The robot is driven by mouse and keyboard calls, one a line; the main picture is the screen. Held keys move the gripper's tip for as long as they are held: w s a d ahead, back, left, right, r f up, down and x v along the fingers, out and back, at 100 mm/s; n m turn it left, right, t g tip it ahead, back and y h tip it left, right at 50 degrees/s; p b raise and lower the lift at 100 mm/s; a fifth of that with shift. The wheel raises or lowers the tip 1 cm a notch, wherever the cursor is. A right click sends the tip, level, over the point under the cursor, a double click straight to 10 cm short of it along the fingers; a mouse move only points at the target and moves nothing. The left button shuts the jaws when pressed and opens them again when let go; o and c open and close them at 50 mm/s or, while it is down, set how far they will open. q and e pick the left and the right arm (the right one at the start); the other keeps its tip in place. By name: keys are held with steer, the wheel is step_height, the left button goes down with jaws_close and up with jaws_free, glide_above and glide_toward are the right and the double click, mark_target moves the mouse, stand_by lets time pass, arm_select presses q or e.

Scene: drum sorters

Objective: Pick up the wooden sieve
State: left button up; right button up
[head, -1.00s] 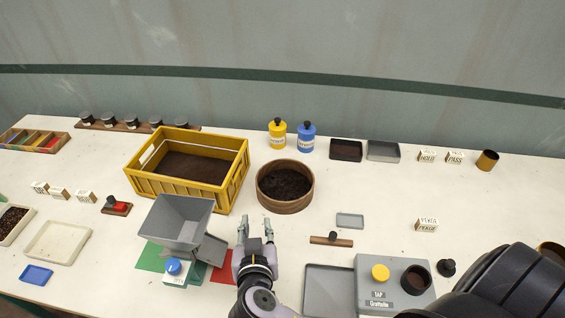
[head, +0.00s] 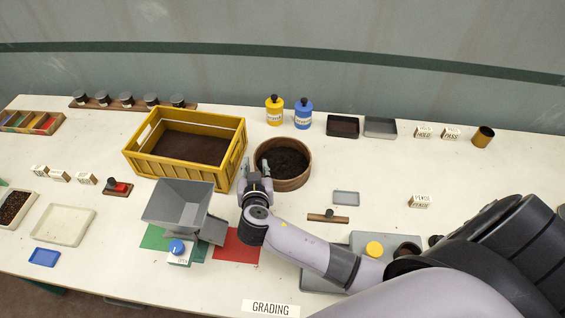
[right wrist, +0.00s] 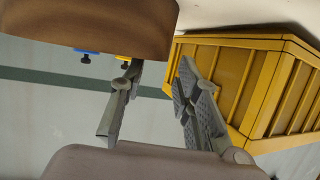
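The wooden sieve (head: 305,178), a round brown tub with dark material inside, sits on the table right of the yellow crate. My right gripper (head: 255,167) is at its left rim, with fingers apart, one to the left of the rim and one overlapping it. In the right wrist view the sieve's curved wall (right wrist: 85,28) fills the upper left, and my open right gripper (right wrist: 160,68) has one fingertip at the wall's edge. The fingers are not closed on it; contact cannot be told. My left gripper is not in view.
The yellow crate (head: 190,173) stands close left of the gripper; it also shows in the right wrist view (right wrist: 225,85). A grey hopper (head: 178,205) is in front. Yellow (head: 274,113) and blue (head: 303,116) bottles stand behind the sieve.

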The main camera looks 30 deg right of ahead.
steer(key=shift+w+d+f+p, duration=0.15)
steer(key=shift+w+d+p, duration=0.15)
steer(key=shift+w, duration=0.25)
steer(key=p+x, duration=0.1)
steer(key=x, duration=0.2)
steer(key=shift+a+f, duration=0.15)
steer(key=shift+f, duration=0.05)
steer(key=shift+w+f, duration=0.3)
steer(key=shift+w, duration=0.1)
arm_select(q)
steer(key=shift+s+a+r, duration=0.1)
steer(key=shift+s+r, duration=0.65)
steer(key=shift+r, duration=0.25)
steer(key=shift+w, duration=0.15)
arm_select(e)
jaws_close()
